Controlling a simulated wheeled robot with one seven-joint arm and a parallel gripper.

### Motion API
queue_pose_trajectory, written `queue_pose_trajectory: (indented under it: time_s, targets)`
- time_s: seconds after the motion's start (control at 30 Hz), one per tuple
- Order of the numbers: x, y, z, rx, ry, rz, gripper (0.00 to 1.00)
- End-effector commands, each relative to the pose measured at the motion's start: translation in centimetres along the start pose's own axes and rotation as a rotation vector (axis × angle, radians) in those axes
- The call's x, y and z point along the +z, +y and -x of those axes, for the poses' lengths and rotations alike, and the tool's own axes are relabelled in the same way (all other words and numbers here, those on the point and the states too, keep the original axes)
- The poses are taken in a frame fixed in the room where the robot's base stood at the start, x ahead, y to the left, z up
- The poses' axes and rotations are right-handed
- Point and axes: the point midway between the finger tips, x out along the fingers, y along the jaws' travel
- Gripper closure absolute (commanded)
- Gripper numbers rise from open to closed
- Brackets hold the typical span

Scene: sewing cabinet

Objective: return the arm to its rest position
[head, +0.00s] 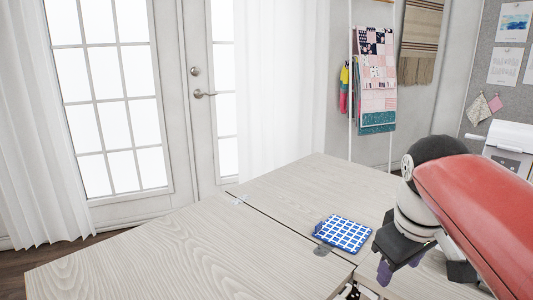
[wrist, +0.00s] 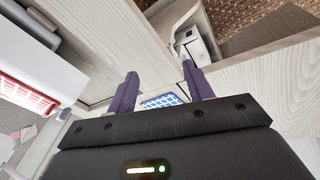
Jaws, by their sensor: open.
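My gripper (head: 397,268) is at the right of the head view, above the pale wood cabinet top (head: 150,255), at the end of my red and grey arm. In the wrist view its two purple fingers (wrist: 160,70) stand apart with nothing held between them. A blue and white checked pad (head: 343,233) lies on the cabinet top, left of my gripper and apart from it. The pad also shows in the wrist view (wrist: 163,101), partly hidden behind the gripper body.
A small grey piece (head: 322,250) lies by the pad's near edge. A gap with dark patterned contents (head: 350,291) opens at the cabinet's front. A white machine (head: 511,143) stands at right, partly cut off. A quilt rack (head: 376,80) stands behind. The cabinet top's left side is clear.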

Motion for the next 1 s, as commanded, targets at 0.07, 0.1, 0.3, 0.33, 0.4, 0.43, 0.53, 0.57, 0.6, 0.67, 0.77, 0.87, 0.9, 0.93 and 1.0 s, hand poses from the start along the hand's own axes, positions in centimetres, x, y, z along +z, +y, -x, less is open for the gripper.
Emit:
queue_pose_trajectory:
  time_s: [0.07,0.1,0.3,0.33,0.4,0.43,0.53,0.57,0.6,0.67,0.77,0.87,0.9,0.93,1.0]
  targets:
    - [1.0,-4.3,-1.9,-0.016,0.084,-0.085,0.48]
    - [1.4,-6.1,-2.8,-0.025,0.119,-0.132,0.48]
    - [3.5,-11.7,-6.4,-0.064,0.232,-0.309,0.48]
    - [3.7,-12.1,-6.7,-0.068,0.24,-0.325,0.48]
    - [4.0,-12.8,-7.2,-0.073,0.253,-0.349,0.48]
    - [4.0,-12.9,-7.3,-0.074,0.256,-0.355,0.48]
    - [4.1,-13.0,-7.5,-0.077,0.257,-0.364,0.48]
    - [4.1,-13.0,-7.5,-0.077,0.257,-0.364,0.48]
    - [4.1,-13.0,-7.5,-0.076,0.257,-0.363,0.48]
    - [4.1,-13.0,-7.5,-0.076,0.256,-0.363,0.48]
    - [4.1,-13.0,-7.4,-0.076,0.256,-0.362,0.48]
    - [4.1,-13.0,-7.4,-0.076,0.256,-0.362,0.48]
    - [4.1,-12.9,-7.4,-0.076,0.256,-0.362,0.48]
    - [4.1,-12.9,-7.4,-0.076,0.255,-0.362,0.48]
    - [4.1,-12.9,-7.4,-0.076,0.255,-0.361,0.48]
